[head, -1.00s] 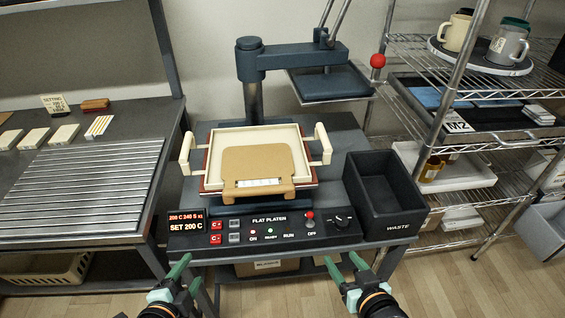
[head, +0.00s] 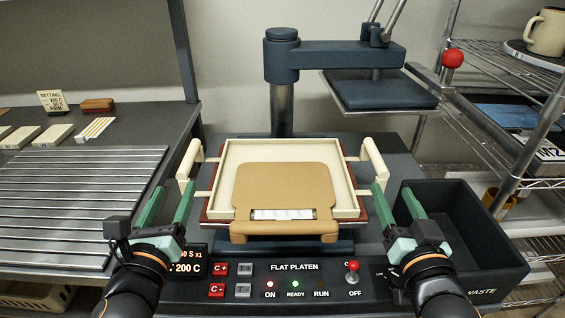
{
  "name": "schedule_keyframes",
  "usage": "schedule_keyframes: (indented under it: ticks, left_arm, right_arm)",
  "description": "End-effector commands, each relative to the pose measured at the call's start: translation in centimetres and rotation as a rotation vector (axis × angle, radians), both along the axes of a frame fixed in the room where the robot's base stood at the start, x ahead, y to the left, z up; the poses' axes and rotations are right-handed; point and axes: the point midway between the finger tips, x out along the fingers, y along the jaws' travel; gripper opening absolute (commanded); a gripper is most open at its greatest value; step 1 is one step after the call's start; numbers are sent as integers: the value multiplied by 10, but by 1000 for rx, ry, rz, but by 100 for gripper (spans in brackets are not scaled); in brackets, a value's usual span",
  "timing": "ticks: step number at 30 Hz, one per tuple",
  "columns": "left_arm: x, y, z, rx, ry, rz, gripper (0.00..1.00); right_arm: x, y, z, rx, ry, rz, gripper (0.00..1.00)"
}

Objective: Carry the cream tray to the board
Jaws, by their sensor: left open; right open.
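The cream tray (head: 229,165) sits on a reddish-brown pad on the flat platen press, with a raised cream handle at each side. A tan paddle-shaped piece (head: 285,188) with a white label lies in it and overhangs its front edge. My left gripper (head: 173,194) is open and empty, just in front of the left handle (head: 189,164). My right gripper (head: 392,192) is open and empty, just in front of the right handle (head: 374,160). Neither visibly holds a handle. A ribbed grey board (head: 80,200) lies on the left bench.
The press's dark upper plate (head: 382,92) is swung to the right, leaving the tray uncovered. A black waste bin (head: 470,225) stands right of the press. The control panel (head: 295,280) runs along the front. The ribbed board's surface is clear.

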Motion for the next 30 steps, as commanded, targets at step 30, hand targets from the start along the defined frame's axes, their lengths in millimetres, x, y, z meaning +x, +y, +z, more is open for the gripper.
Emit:
schedule_keyframes:
  ticks: [30]
  left_arm:
    - [109,2,0,-2,1,0,62]
  right_arm:
    - [110,2,0,-2,1,0,62]
